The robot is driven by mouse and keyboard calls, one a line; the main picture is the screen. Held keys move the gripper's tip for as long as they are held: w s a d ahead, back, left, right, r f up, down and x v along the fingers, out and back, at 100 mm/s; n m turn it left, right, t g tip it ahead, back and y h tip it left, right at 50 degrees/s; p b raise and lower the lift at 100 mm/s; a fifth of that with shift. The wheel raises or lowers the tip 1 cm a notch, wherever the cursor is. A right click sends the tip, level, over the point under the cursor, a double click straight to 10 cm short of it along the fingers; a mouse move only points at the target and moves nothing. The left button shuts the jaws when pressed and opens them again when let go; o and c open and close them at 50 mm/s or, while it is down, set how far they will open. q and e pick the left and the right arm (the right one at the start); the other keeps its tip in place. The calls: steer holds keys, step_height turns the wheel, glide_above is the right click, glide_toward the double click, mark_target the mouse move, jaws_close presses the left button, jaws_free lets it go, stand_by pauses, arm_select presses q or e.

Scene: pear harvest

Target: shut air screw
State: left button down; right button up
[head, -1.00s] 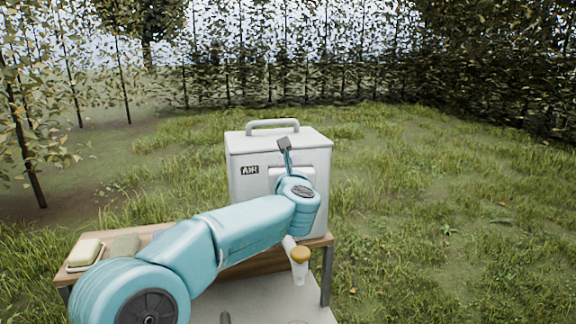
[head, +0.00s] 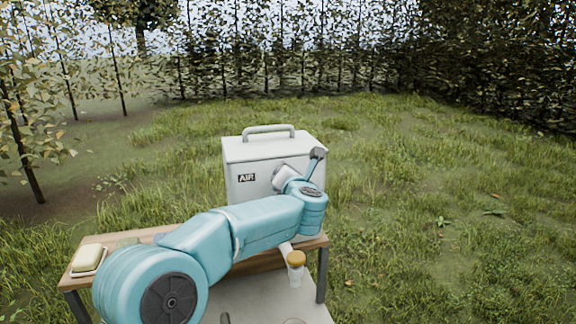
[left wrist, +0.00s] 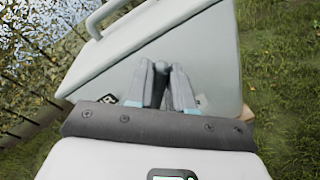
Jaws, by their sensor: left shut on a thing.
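The air box (head: 245,200) is a pale grey case with a top handle and an "AIR" label. It stands upright on the wooden table. In the left wrist view the box (left wrist: 185,40) appears strongly tilted. There my left gripper (left wrist: 163,78) is shut on a small dark grey knob, the air screw (left wrist: 161,66), at the box front. Most of the screw is hidden between the fingers. My right gripper is not in view.
A pale yellow block (head: 88,258) lies on a small tray at the left end of the wooden table (head: 90,243). Grass surrounds the table, with rows of trees behind.

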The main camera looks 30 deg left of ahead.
arm_select(q)
steer(key=m, duration=0.2)
steer(key=f+m+g, duration=0.1)
steer(key=m, duration=0.2)
steer(key=m+g+y+p, duration=0.1)
steer(key=m, duration=0.2)
steer(key=shift+w+d+f, duration=0.3)
steer(key=shift+w+f, duration=0.1)
steer(key=shift+m, duration=0.3)
steer(key=c, duration=1)
jaws_free()
steer(key=shift+a, duration=0.1)
